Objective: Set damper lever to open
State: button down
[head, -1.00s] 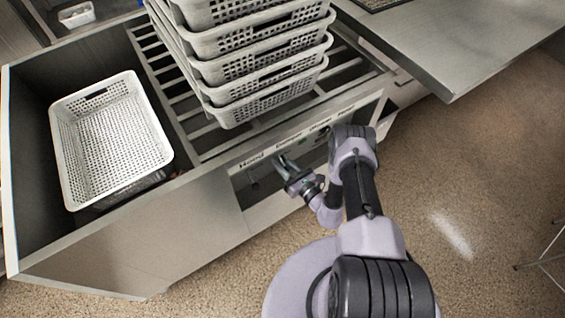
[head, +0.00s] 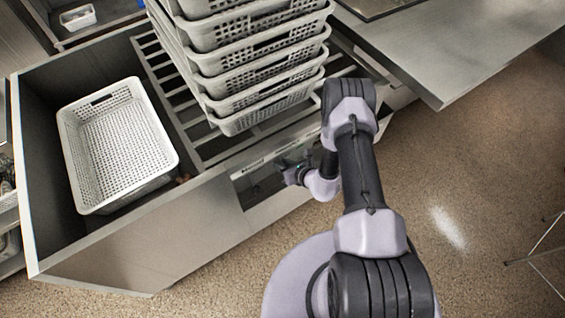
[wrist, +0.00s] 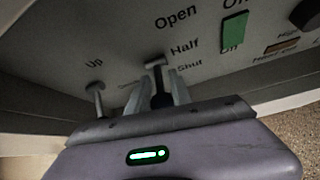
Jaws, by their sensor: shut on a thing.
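In the wrist view the damper lever (wrist: 157,63) is a pale T-shaped handle on a dark stem, standing out from the panel. The printed words Open, Half and Shut run top to bottom to its right. Its head appears close to Half and Shut; the angle hides its exact setting. My gripper (wrist: 162,87) is shut on the lever, one finger on each side of the stem. In the head view my gripper (head: 289,174) is at the panel front, and my arm hides much of the labels and the lever.
Left of the lever is another small lever (wrist: 95,92) marked Up. To the right are a green switch (wrist: 235,27) and a dark knob (wrist: 306,14). A stack of perforated baskets (head: 262,75) stands on the slatted rack above; a single basket (head: 118,145) sits in the left bin.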

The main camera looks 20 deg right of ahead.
jog(key=shift+a, duration=0.1)
dwell(0.3)
jog(key=c, duration=1.2)
grip_release()
jog(key=shift+c, duration=0.2)
jog(key=shift+r, duration=0.1)
jog(key=p+v, duration=0.5)
jog(key=v, duration=1.2)
jog(key=shift+r+p, duration=0.3)
